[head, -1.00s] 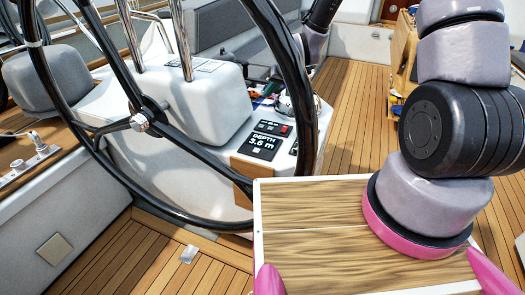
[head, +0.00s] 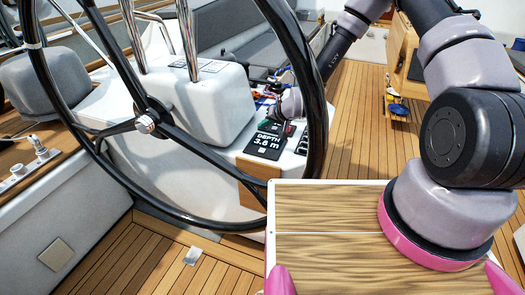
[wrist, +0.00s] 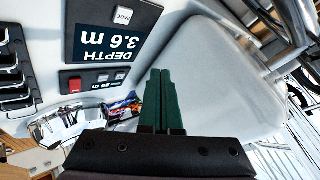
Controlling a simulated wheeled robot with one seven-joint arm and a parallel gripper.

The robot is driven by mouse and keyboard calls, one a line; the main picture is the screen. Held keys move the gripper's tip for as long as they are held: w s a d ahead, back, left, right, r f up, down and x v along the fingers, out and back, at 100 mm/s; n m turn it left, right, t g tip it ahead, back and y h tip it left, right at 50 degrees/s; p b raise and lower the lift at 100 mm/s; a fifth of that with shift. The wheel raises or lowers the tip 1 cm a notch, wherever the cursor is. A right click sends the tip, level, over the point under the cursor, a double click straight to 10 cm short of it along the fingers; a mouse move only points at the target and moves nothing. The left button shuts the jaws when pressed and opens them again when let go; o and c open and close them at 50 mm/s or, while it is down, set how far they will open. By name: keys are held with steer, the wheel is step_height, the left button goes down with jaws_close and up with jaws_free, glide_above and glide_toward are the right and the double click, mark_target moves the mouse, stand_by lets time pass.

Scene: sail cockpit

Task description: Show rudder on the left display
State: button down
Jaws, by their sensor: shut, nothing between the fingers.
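The left display (head: 265,143) is a black panel on the console beside the steering wheel. It reads DEPTH 3.6 m. In the wrist view the display (wrist: 98,42) is upside down at the upper left, with a pale PAGE button (wrist: 123,15) on it. My gripper (wrist: 161,72) shows in the wrist view as two dark green fingers, shut together and empty. Their tips lie over the console, to the right of and below the display in that picture; I see no contact with the button. In the head view the fingers are hard to make out behind the wheel rim.
The black steering wheel (head: 152,118) stands in front of the console (head: 200,105), its rim close to the display. Another small panel with a red button (wrist: 75,85) sits beside the display. Colourful loose items (wrist: 126,106) lie nearby. Teak floor (head: 345,120) is open to the right.

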mark_target(264, 152)
steer(key=shift+f, duration=4.4)
steer(key=shift+f, duration=0.4)
steer(key=shift+f, duration=0.45)
steer(key=shift+r, duration=0.85)
steer(key=shift+r, duration=2.5)
